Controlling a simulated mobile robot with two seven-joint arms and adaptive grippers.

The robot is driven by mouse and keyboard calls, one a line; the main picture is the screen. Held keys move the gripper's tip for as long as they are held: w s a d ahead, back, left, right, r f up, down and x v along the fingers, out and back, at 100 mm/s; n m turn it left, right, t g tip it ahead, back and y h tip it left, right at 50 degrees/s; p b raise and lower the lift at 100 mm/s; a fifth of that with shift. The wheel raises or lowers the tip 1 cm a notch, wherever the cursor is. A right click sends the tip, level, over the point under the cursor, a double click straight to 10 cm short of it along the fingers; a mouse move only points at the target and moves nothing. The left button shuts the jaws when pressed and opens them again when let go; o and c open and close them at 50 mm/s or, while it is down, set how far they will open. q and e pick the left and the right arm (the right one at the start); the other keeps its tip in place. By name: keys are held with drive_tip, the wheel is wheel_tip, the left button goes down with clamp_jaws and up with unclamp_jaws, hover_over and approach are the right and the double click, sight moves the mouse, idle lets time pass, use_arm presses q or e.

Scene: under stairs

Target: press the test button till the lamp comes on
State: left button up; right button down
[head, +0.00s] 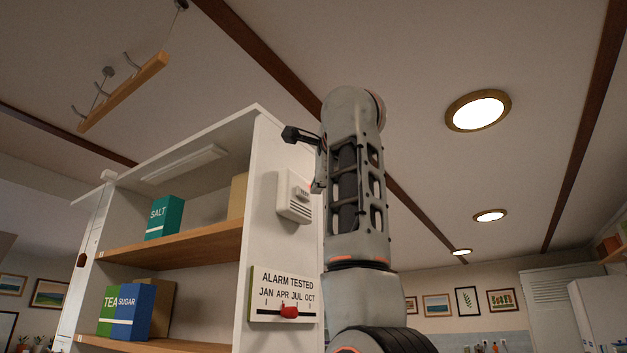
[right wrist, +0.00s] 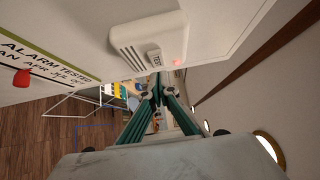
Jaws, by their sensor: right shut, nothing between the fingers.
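The white alarm box (head: 294,200) is fixed to the end panel of the shelf unit. Its test button (head: 301,193) faces out and also shows in the right wrist view (right wrist: 155,58). In that view a small red lamp (right wrist: 177,62) beside the button shows a reddish glow. My right gripper (right wrist: 157,82) is shut and empty. Its fingertips appear just below the button in the picture; a gap seems to show, but its depth is unclear. In the head view my upright right arm hides most of the gripper. My left gripper is not in view.
An "ALARM TESTED" plate (head: 281,282) with a red slider (head: 288,311) is below the alarm. The shelves hold a salt box (head: 164,218) and tea and sugar boxes. A hook rail (head: 124,92) hangs at upper left. Open room lies right of my arm.

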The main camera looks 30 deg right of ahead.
use_arm(q)
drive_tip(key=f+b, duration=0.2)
drive_tip(key=b, duration=0.1)
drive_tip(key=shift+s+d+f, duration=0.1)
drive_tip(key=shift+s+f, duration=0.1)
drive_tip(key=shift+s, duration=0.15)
use_arm(e)
drive_tip(key=v, duration=1)
drive_tip(key=shift+s+d, duration=0.25)
drive_tip(key=shift+s, duration=0.05)
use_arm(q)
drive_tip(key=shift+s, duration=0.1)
use_arm(e)
drive_tip(key=shift+s, duration=0.1)
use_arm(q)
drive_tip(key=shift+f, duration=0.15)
